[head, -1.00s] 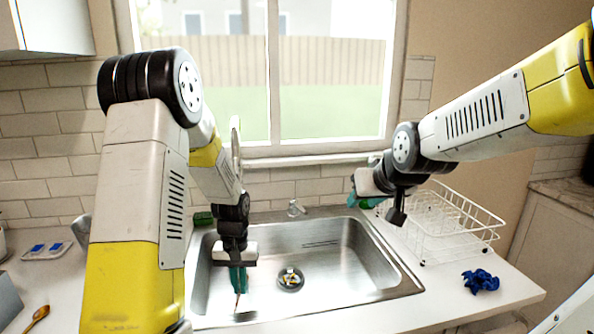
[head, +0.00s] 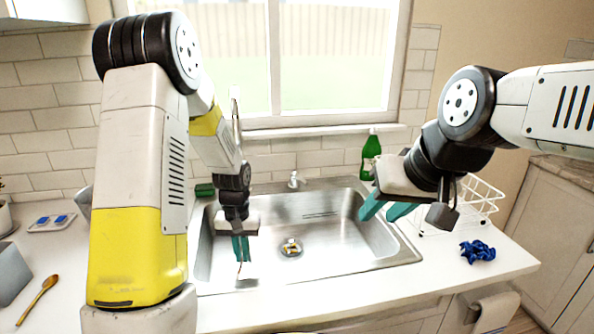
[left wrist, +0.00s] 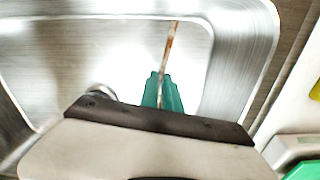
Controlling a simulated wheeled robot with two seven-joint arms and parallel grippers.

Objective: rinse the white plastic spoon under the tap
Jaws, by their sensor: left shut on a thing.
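My left gripper (head: 241,250) is shut on a thin, brown-stained stick, which looks like the white plastic spoon (head: 239,270). It points down inside the left part of the steel sink (head: 335,262). In the left wrist view the stained spoon (left wrist: 171,45) sticks out from the teal fingers (left wrist: 163,92); its bowl cannot be made out. A small silver fixture (head: 294,180) stands behind the sink. A tall curved shape (head: 236,110), perhaps the tap, is partly hidden behind my left arm. My right gripper (head: 385,210) is open and empty over the sink's right edge.
A green bottle (head: 371,157) stands behind the sink at right. A white dish rack (head: 482,205) and a crumpled blue cloth (head: 478,251) are on the right counter. Yellowish bits lie at the drain (head: 291,247). A wooden spoon (head: 38,300) lies at left.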

